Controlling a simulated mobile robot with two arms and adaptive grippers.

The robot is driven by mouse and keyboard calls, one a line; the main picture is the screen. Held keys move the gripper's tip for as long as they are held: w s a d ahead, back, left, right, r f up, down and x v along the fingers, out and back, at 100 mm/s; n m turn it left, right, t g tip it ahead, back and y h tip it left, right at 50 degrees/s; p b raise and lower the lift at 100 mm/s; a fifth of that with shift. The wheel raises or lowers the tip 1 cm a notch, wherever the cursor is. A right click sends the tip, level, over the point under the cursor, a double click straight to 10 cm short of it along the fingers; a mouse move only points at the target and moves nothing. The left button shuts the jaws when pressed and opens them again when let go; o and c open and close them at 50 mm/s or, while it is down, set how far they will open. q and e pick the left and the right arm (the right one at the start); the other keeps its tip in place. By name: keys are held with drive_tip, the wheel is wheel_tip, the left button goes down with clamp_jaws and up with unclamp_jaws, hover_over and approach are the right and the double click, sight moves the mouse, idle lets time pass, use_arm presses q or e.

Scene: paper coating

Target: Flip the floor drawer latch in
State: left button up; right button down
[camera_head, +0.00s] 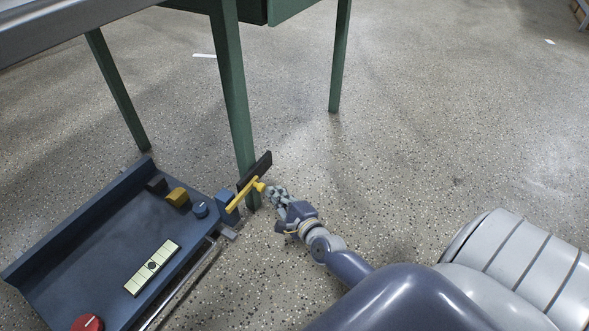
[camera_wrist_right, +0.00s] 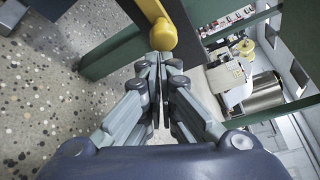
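The latch appears to be the yellow bar (camera_head: 240,196) with a rounded end, beside a dark upright plate (camera_head: 255,171) at the right end of a low blue unit (camera_head: 95,235). My right gripper (camera_head: 272,190) is just right of the yellow bar's rounded end. In the right wrist view, my right gripper (camera_wrist_right: 158,60) has its fingertips together with nothing visible between them. The yellow rounded end (camera_wrist_right: 163,35) is right at the tips; I cannot tell whether they touch. My left gripper is not in view.
A green table leg (camera_head: 232,100) stands close behind the latch. The speckled floor (camera_head: 430,130) to the right is clear.

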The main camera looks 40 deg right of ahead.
drive_tip(key=s+r, duration=0.1)
drive_tip(key=s, duration=0.9)
drive_tip(key=shift+s+a+r, duration=0.2)
drive_tip(key=shift+s+r, duration=0.1)
drive_tip(key=shift+r, duration=0.1)
